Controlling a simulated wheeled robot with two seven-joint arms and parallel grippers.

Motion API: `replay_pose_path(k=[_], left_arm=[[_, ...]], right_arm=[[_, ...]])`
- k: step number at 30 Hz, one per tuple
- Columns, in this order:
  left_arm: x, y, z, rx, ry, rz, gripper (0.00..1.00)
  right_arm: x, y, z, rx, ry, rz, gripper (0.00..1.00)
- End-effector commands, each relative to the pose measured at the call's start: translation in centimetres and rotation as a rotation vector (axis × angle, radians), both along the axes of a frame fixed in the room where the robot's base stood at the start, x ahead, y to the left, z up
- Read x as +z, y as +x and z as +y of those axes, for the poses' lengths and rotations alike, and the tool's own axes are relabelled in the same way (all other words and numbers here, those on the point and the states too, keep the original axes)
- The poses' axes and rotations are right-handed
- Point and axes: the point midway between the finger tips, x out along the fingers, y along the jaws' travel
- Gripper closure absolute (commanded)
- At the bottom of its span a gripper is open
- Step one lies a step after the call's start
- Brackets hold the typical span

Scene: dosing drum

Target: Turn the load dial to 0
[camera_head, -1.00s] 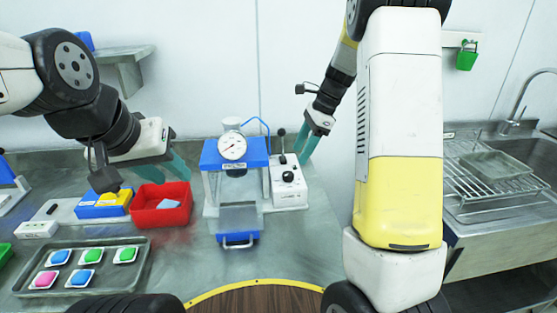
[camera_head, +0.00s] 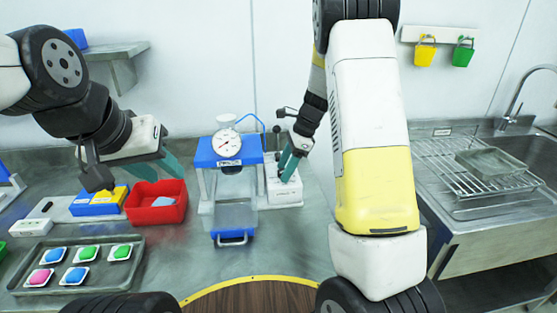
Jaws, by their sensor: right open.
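The dosing machine (camera_head: 228,152) stands on the counter, with a blue top, a round white gauge and a clear front. Beside its right side is a white control box (camera_head: 286,191) with a black lever (camera_head: 277,131) standing up at its back. The load dial is not clearly visible; my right gripper covers the upper face of the box. My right gripper (camera_head: 288,172) is open, its teal fingers pointing down at or just above the box; contact cannot be told. My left gripper (camera_head: 163,168) is above the red bin, its fingers seen side-on.
A red bin (camera_head: 157,214) stands left of the machine, with a blue and yellow box (camera_head: 98,204) beside it. A grey tray (camera_head: 28,283) holds several coloured pods. A sink with a wire rack (camera_head: 470,178) is at right. Counter in front of the machine is clear.

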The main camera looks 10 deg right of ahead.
Motion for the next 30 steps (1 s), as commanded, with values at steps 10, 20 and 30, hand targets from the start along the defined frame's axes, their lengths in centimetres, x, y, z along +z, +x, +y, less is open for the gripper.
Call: replay_pose_path(k=[10,20,30], left_arm=[[0.00,0.00,0.00,0.000,0.000,0.000,0.64],[0.00,0.00,0.00,0.000,0.000,0.000,0.64],[0.00,0.00,0.00,0.000,0.000,0.000,0.64]], right_arm=[[0.04,0.01,-0.03,0.000,0.000,-0.001,1.00],[0.03,0.07,-0.09,0.039,-0.001,-0.001,1.00],[0.01,0.29,-0.11,0.261,-0.001,-0.001,1.00]])
